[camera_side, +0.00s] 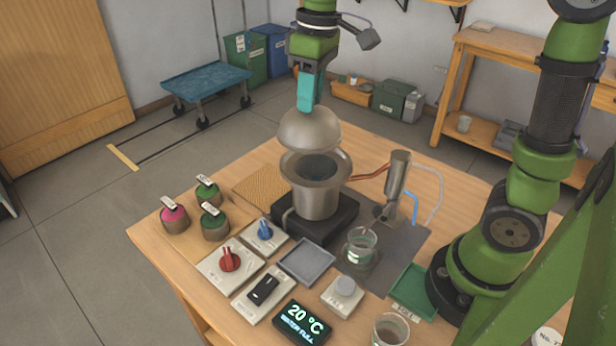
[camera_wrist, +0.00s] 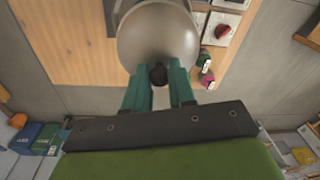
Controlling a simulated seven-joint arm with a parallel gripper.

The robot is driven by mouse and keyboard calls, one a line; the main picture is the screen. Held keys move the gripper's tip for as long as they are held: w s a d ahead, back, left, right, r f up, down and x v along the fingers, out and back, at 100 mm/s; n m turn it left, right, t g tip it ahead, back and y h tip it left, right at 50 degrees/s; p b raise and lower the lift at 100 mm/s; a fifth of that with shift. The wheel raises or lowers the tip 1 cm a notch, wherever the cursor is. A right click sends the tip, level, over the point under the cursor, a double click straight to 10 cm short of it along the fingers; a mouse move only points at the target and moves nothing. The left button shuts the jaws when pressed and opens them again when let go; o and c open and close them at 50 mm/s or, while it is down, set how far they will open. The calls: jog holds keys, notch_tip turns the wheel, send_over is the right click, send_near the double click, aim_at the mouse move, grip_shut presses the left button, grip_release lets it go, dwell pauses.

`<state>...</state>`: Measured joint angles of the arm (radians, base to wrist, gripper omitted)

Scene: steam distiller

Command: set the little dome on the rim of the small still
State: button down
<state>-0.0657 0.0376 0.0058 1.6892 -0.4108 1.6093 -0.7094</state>
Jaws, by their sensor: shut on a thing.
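The little dome (camera_side: 309,130) is a grey metal cap. My gripper (camera_side: 305,108) is shut on its top and holds it just above the small still. In the wrist view the dome (camera_wrist: 157,38) fills the top middle, with its dark knob between the teal fingers of my gripper (camera_wrist: 158,78). The small still (camera_side: 316,190) is a metal pot with a wide flared rim, standing on a dark base. Its open mouth shows below the dome, and a gap seems to lie between dome and rim at the front.
A condenser (camera_side: 397,178) with a copper pipe stands right of the still. A glass beaker (camera_side: 361,245) stands in front of it. Several jars (camera_side: 207,190) stand at the left. Knobs, a grey tray (camera_side: 306,262) and a display (camera_side: 302,322) fill the table's front.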

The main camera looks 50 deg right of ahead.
aim_at(317, 129)
jog(key=shift+s+d+f, duration=0.15)
jog(key=shift+s+f, duration=0.5)
jog(key=shift+w+f, duration=0.1)
jog(key=shift+f, duration=2.65)
jog(key=shift+f, duration=0.2)
jog(key=c, duration=0.9)
grip_release()
jog(key=shift+o, duration=0.2)
